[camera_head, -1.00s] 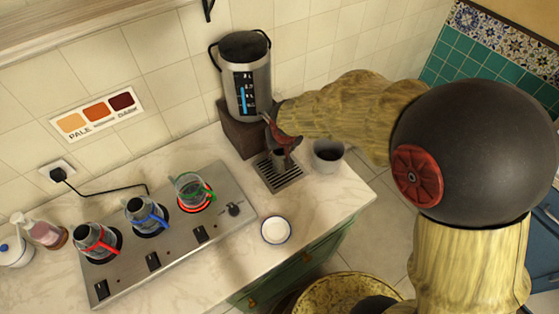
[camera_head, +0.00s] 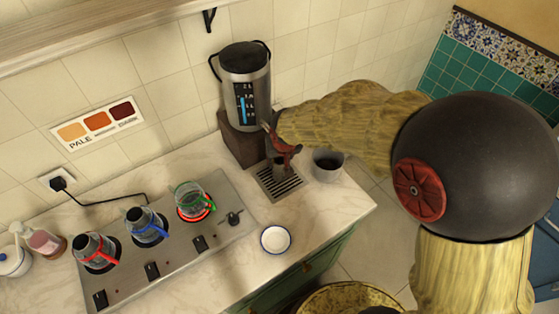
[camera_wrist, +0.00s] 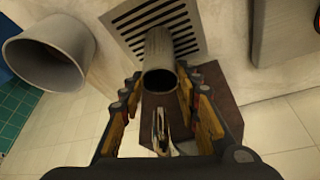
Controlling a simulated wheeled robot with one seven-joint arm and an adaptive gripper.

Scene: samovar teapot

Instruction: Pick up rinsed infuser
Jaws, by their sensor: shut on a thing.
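The infuser, a small grey metal cylinder (camera_wrist: 160,62), is upright over the slotted drip grate (camera_wrist: 140,22) and its open rim faces the wrist camera. In the head view the infuser (camera_head: 279,169) shows just below my reddish gripper (camera_head: 284,152), in front of the urn. My gripper (camera_wrist: 160,78) is shut on the infuser, with one finger on each side of it. Whether the infuser's bottom touches the grate cannot be told.
The steel urn (camera_head: 246,90) on its brown base stands close behind my gripper. A grey cup (camera_head: 328,165) stands to the right. A white saucer (camera_head: 275,240) and a hotplate (camera_head: 165,245) with three glass pots lie left. Bare counter (camera_head: 325,215) is in front.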

